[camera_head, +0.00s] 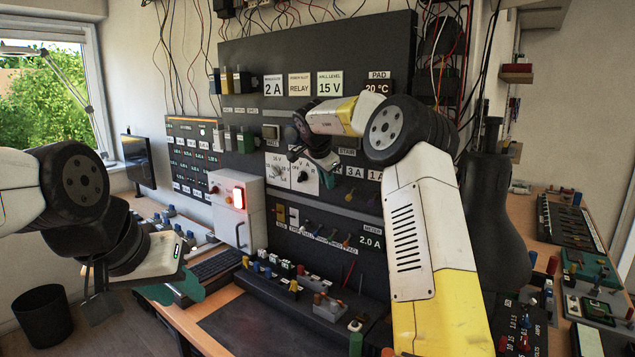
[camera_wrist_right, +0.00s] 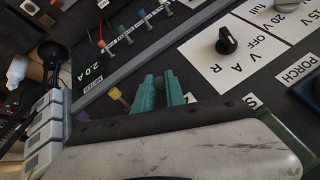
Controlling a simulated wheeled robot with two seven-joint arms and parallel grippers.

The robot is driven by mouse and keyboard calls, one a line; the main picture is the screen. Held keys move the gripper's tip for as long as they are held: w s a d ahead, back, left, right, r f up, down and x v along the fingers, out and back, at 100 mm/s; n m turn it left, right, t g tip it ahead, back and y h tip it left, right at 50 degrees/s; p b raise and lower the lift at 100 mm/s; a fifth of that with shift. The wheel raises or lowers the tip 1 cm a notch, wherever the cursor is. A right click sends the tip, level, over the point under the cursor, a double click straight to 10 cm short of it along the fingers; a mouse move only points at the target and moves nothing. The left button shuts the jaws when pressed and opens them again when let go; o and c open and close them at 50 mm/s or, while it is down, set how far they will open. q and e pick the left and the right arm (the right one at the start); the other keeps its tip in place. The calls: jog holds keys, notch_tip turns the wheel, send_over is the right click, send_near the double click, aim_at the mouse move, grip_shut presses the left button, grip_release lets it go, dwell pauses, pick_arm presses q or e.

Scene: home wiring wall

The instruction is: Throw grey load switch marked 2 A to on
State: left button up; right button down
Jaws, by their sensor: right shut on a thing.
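My right gripper (camera_wrist_right: 160,88) has its teal fingertips close together at the dark panel, shut on a small grey piece (camera_wrist_right: 160,83), apparently the grey load switch's lever. Only a sliver of it shows between the fingers, so its position cannot be read. In the head view my right gripper (camera_head: 328,177) is at the panel, left of the 3 A label (camera_head: 353,172) and the 1 A label (camera_head: 375,176). A 2 A mark at the switch is not visible; a 2 A plate (camera_head: 273,86) hangs higher up. My left gripper (camera_head: 172,278) is away from the panel, its finger gap unclear.
A yellow lever (camera_wrist_right: 115,94) and a purple lever (camera_wrist_right: 83,116) stand close beside the right fingers. A black rotary knob (camera_wrist_right: 226,40) sits on a white plate nearby.

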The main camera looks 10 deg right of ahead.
jog(key=shift+r, duration=0.1)
jog(key=c, duration=1.4)
grip_release()
jog(key=v, duration=0.7)
jog(key=shift+s+a+r, duration=0.1)
jog(key=shift+s+r, duration=0.05)
jog(key=shift+r, duration=0.1)
